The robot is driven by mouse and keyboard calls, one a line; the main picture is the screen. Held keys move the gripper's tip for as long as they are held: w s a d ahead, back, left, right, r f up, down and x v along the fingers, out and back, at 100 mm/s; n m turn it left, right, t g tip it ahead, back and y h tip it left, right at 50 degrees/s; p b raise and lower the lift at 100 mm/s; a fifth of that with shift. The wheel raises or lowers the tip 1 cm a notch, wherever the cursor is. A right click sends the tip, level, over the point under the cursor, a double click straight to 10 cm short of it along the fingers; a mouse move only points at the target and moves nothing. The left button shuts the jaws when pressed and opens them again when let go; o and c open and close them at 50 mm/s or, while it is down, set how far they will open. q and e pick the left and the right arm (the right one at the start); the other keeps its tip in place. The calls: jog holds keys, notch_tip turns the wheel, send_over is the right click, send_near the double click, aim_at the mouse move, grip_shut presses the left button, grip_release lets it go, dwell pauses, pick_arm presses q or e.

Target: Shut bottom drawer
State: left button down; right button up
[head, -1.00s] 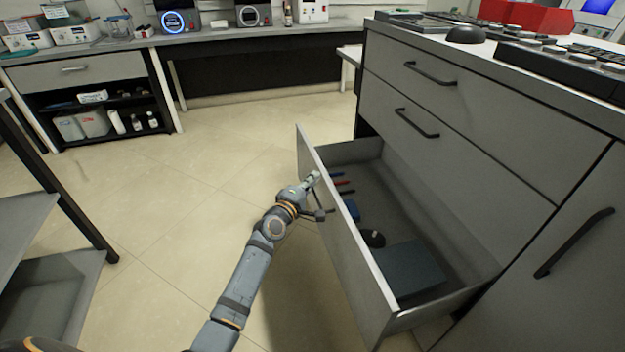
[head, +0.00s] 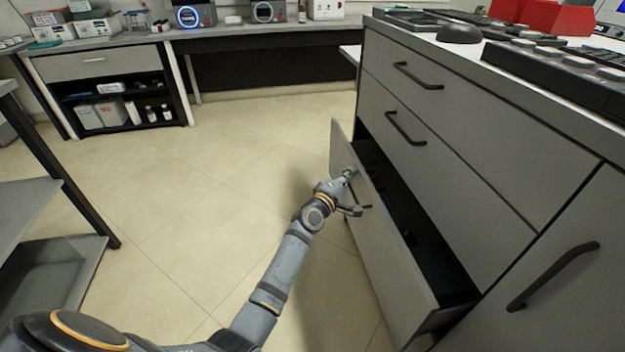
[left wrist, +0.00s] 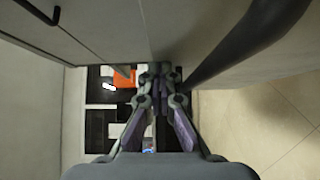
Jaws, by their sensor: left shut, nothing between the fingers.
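The bottom drawer (head: 385,245) of the grey cabinet is partly open in the head view. A narrow dark gap shows between its front and the cabinet, and its contents are mostly hidden in shadow. My left gripper (head: 349,175) is shut at the outer side of the drawer front, close to its dark handle (head: 366,206). I cannot tell whether the fingers touch the front. In the left wrist view the shut fingers (left wrist: 160,75) point ahead, with a large dark bar close on their right. My right gripper is not in view.
Two closed drawers with black handles (head: 417,77) are above the bottom drawer. A cabinet door with a black handle (head: 553,276) is at the right. A metal shelf rack (head: 40,200) stands at the left. The tiled floor (head: 220,165) between is clear.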

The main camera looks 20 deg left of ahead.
aim_at(365, 173)
pick_arm(q)
jog(key=w+d, duration=0.1)
jog(key=d, duration=0.1)
jog(key=w+d, duration=0.2)
jog(key=shift+d+b, duration=0.25)
jog(key=shift+b, duration=0.05)
jog(key=shift+w+d, duration=0.45)
jog(key=shift+d, duration=0.2)
jog(key=shift+a, duration=0.1)
